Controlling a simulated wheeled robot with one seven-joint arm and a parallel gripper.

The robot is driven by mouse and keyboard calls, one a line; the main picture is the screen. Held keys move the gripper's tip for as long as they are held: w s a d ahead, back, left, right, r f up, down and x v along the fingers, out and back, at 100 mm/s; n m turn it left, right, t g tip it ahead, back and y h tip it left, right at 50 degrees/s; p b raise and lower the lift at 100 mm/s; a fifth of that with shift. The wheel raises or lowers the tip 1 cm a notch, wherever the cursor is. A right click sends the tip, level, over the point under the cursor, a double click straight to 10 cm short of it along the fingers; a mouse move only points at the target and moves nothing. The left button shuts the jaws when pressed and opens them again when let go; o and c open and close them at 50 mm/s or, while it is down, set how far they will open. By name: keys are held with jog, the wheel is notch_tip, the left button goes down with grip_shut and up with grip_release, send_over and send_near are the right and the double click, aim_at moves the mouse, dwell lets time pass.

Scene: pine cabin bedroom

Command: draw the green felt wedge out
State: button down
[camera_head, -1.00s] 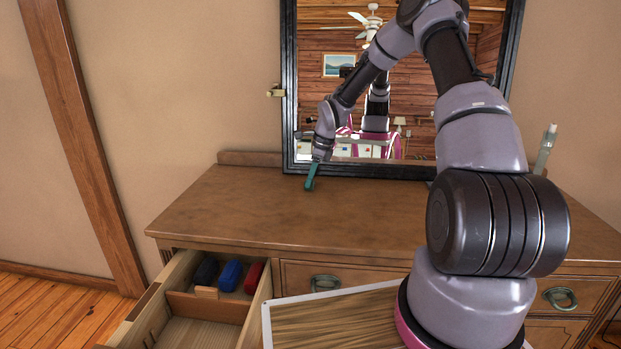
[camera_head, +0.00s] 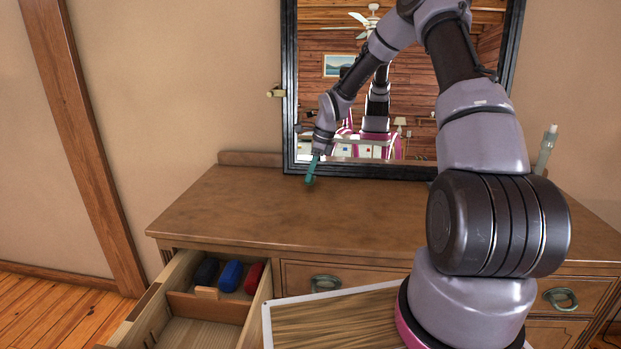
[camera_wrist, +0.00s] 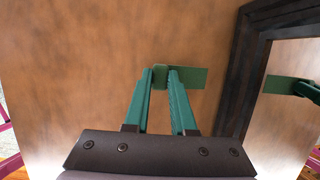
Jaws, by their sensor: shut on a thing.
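The green felt wedge (camera_wrist: 192,78) shows in the wrist view as a flat green strip. Its left end is between the tips of my gripper (camera_wrist: 160,76), whose teal fingers are shut on it. Its other end points right toward the black mirror frame (camera_wrist: 238,75), with a narrow strip of brown surface seen between them. In the head view my gripper (camera_head: 312,172) is over the back of the dresser top, in front of the mirror's lower left corner. I cannot make out the wedge apart from the teal fingers there.
The dresser top (camera_head: 240,215) is clear around my gripper. At the front left an open drawer (camera_head: 180,285) holds dark, blue (camera_head: 230,276) and red (camera_head: 255,277) items. A framed panel (camera_head: 335,320) lies by my arm's base. A bottle-like object (camera_head: 546,150) stands at the back right.

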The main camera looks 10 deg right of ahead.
jog(key=shift+r, duration=1.8)
